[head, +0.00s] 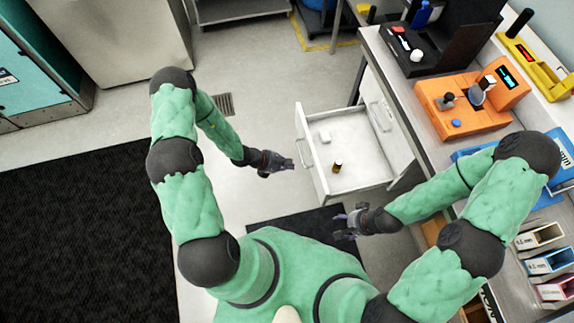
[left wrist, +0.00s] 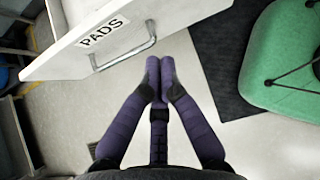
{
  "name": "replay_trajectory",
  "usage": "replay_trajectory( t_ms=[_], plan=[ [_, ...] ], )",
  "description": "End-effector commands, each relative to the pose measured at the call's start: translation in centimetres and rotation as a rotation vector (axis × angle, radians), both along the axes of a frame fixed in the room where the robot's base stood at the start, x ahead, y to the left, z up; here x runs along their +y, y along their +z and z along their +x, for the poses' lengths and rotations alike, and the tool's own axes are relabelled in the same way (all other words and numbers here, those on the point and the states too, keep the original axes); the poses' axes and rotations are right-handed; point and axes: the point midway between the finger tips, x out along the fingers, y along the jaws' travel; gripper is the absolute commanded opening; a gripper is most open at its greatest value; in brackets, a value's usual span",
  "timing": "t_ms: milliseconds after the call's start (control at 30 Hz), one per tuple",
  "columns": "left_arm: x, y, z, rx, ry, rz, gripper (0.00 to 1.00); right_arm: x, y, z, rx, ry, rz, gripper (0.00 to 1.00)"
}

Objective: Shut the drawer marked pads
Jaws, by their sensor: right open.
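The drawer marked PADS (head: 355,177) is pulled out from the bench. Its white front panel (left wrist: 75,48) with the PADS label and a bar handle (left wrist: 125,55) shows in the left wrist view. In the drawer lie a small white block (head: 325,137) and a brown bottle (head: 337,167). My left gripper (head: 289,163) is in front of the drawer front, beside the handle; in the left wrist view its two purple fingers (left wrist: 160,68) are together with nothing seen between them. My right gripper (head: 345,222) is open, below the drawer in the head view, apart from it.
The bench (head: 405,90) on the right carries an orange device (head: 450,122), a black unit and coloured bins (head: 548,262). Another handled front (head: 383,115) is next to the open drawer. The floor left of the drawer is clear. A dark mat (head: 75,230) lies at left.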

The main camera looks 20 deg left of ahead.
Motion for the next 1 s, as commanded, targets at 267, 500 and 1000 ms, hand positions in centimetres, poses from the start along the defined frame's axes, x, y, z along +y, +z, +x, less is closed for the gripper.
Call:
replay_trajectory(
  t_ms=[267, 500, 1000],
  plan=[
    [-3.3, -4.0, 2.0, 0.001, -0.004, -0.001, 0.0, 0.0, -1.8, 0.0, 0.0, 0.0, 0.0, 0.62],
    [-5.8, -4.2, 3.8, -0.001, -0.005, 0.0, 0.0, 0.0, -2.5, 0.0, 0.0, 0.0, 0.0, 0.62],
    [-6.7, -4.0, 4.4, 0.001, -0.002, 0.0, 0.0, 0.0, -2.6, 0.0, 0.0, 0.0, 0.0, 0.62]
  ],
)
